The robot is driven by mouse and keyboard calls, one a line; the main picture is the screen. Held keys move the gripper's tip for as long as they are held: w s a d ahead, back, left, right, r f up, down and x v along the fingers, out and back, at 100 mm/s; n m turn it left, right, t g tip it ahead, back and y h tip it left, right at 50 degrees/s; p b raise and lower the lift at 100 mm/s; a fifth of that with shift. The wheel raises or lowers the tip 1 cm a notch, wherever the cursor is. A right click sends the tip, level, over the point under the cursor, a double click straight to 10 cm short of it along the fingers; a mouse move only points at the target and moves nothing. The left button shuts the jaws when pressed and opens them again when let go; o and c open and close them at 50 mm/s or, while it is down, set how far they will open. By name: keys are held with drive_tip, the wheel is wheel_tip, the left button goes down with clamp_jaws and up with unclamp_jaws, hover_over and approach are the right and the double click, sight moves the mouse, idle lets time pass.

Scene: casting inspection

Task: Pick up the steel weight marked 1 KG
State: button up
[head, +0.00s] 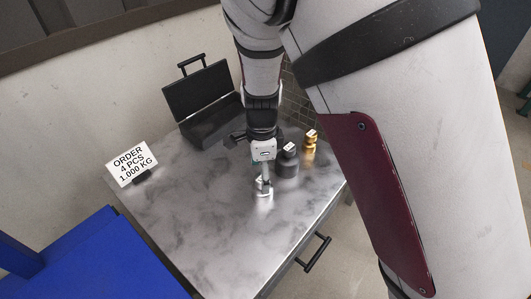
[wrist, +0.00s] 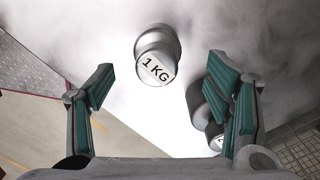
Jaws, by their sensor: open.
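The steel weight marked 1 KG (wrist: 157,57) shows its labelled top in the wrist view, upper middle, on the grey marbled table. In the head view the steel weight (head: 264,191) is partly hidden under my gripper (head: 264,180). In the wrist view my gripper (wrist: 163,78) is open, with one green-padded finger on each side. The weight appears between and slightly beyond the fingertips, with clear space on both sides and neither pad touching it. I cannot tell how far below the fingertips its top is.
A dark weight (head: 288,162) stands close by, partly behind the right finger in the wrist view (wrist: 207,105). A brass weight (head: 310,143) stands behind it. An open black case (head: 205,130) and an order card (head: 131,164) are at the back and left. The table's front (head: 215,240) is clear.

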drive_tip(key=shift+s+f+b, duration=0.2)
drive_tip(key=shift+f+b, duration=1.35)
drive_tip(key=shift+f, duration=2)
drive_tip(key=shift+r, duration=0.15)
clamp_jaws()
